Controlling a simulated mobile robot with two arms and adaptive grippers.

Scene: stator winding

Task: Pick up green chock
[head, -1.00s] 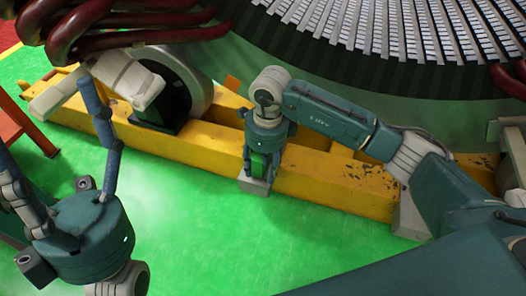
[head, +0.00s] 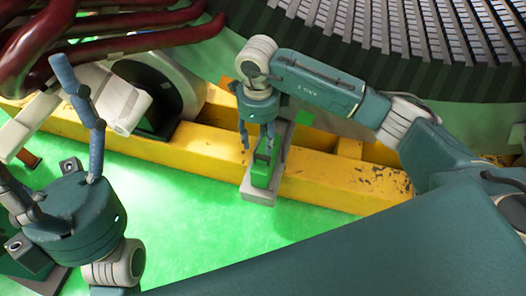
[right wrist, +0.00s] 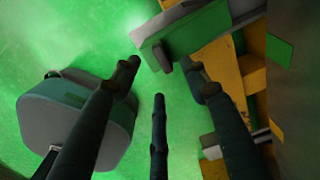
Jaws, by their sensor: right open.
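The green chock (head: 264,165) has a grey base and stands against the yellow beam in the head view. Its green and grey body also shows at the top of the right wrist view (right wrist: 185,32). My right gripper (head: 258,139) is open and empty, with its fingers apart. It is above the chock and slightly to its left, and one finger overlaps the chock's upper end in the picture. In the right wrist view the chock lies just beyond the spread fingertips (right wrist: 160,80); contact cannot be told. My left gripper (head: 82,130) points up at the left, its opening unclear.
The long yellow beam (head: 330,181) runs behind the chock. The large dark ribbed stator (head: 330,45) rises at the back, with dark red pipes (head: 120,40) at the upper left. A white wheel-like part (head: 180,80) stands at the left. Green floor (head: 200,230) is clear in front.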

